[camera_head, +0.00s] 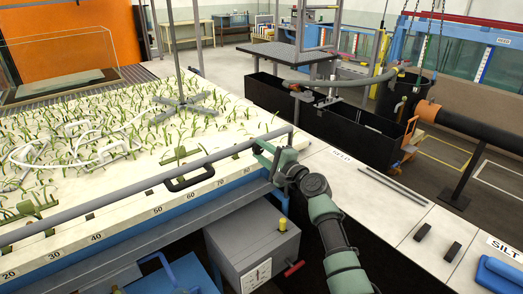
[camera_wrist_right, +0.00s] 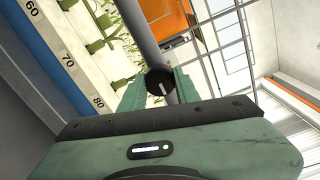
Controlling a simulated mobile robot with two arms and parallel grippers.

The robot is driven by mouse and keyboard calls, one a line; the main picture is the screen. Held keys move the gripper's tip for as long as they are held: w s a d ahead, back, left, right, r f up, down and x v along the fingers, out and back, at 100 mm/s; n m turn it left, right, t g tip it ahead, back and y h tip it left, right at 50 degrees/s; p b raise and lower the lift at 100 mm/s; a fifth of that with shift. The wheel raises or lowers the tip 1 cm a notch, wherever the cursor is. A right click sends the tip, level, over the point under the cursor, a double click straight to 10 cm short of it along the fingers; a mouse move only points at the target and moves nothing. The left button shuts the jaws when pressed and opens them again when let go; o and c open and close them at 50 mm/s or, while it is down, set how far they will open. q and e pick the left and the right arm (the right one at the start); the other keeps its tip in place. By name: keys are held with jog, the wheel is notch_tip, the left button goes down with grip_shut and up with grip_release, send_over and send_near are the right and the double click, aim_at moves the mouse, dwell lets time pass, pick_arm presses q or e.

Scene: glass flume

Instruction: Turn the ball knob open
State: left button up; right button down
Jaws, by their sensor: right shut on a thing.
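The ball knob (camera_wrist_right: 160,80) is a black round knob with a pale line on its face, seen in the right wrist view beside a long grey pipe. My right gripper (camera_wrist_right: 158,92) has its green fingers on either side of the knob and is shut on it. In the head view my right gripper (camera_head: 264,155) reaches in from the bottom right to the grey pipe (camera_head: 150,183) along the flume's near edge. There the fingers hide most of the knob. My left gripper is in neither view.
A planted white bed (camera_head: 110,165) with a number scale lies behind the pipe. A pale ledge (camera_head: 375,205) with two thin rods runs to the right. Black bins (camera_head: 365,139) stand behind.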

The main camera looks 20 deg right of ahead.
dwell(0.3)
jog(key=c, duration=1)
grip_release()
jog(key=shift+c, duration=0.2)
jog(key=shift+s, duration=0.1)
jog(key=b+v, duration=0.1)
jog(key=v, duration=0.6)
jog(key=shift+s+d, duration=0.2)
jog(key=shift+s, duration=0.1)
